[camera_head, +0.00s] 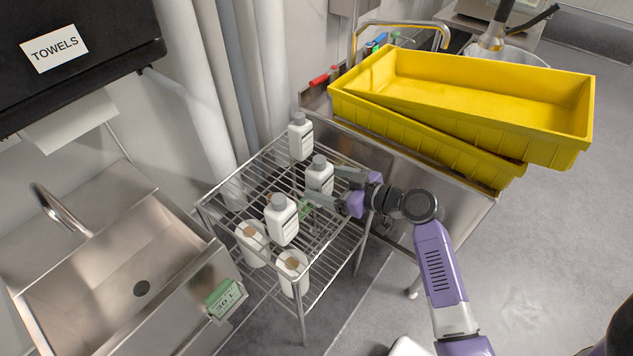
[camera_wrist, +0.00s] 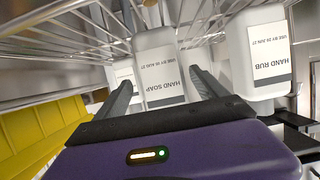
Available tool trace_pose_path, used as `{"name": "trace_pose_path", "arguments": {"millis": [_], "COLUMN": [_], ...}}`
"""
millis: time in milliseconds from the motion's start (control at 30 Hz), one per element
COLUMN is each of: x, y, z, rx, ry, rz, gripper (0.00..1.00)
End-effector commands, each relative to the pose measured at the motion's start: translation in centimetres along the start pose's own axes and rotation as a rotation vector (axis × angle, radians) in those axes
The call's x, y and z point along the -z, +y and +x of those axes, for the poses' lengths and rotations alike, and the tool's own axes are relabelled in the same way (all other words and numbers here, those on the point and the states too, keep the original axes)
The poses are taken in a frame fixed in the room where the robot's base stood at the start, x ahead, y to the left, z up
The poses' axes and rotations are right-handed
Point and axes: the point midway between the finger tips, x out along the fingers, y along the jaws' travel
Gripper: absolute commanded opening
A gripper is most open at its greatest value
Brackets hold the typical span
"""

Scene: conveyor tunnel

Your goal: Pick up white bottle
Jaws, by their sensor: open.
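Three white bottles with grey caps stand on the top shelf of a wire rack: a rear bottle (camera_head: 300,140), a middle bottle (camera_head: 319,178) and a front bottle (camera_head: 282,222). My gripper (camera_head: 322,184) is open, reaching in from the right at the middle bottle. In the wrist view, a bottle labelled "HAND SOAP" (camera_wrist: 158,45) shows between the two open fingers (camera_wrist: 162,84). I cannot tell whether they touch it. A bottle labelled "HAND RUB" (camera_wrist: 258,60) stands outside the fingers on the right. Another white bottle (camera_wrist: 124,75) is partly hidden behind the left finger.
Two white rolls (camera_head: 293,275) sit lower in the wire rack (camera_head: 325,240). Stacked yellow trays (camera_head: 480,90) rest over a steel basin at the right. Grey pipes stand behind the rack.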

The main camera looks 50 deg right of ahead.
Motion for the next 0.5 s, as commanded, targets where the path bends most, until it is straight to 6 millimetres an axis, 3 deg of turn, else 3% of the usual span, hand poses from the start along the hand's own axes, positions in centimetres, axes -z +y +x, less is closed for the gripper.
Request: {"name": "trace_pose_path", "arguments": {"millis": [333, 500], "x": [-0.7, -0.8], "y": [-0.5, -0.4], "z": [4.4, 5.5], "rx": [0.001, -0.001], "ry": [0.001, 0.0], "rz": [0.0, -0.001], "gripper": [0.82, 0.82]}}
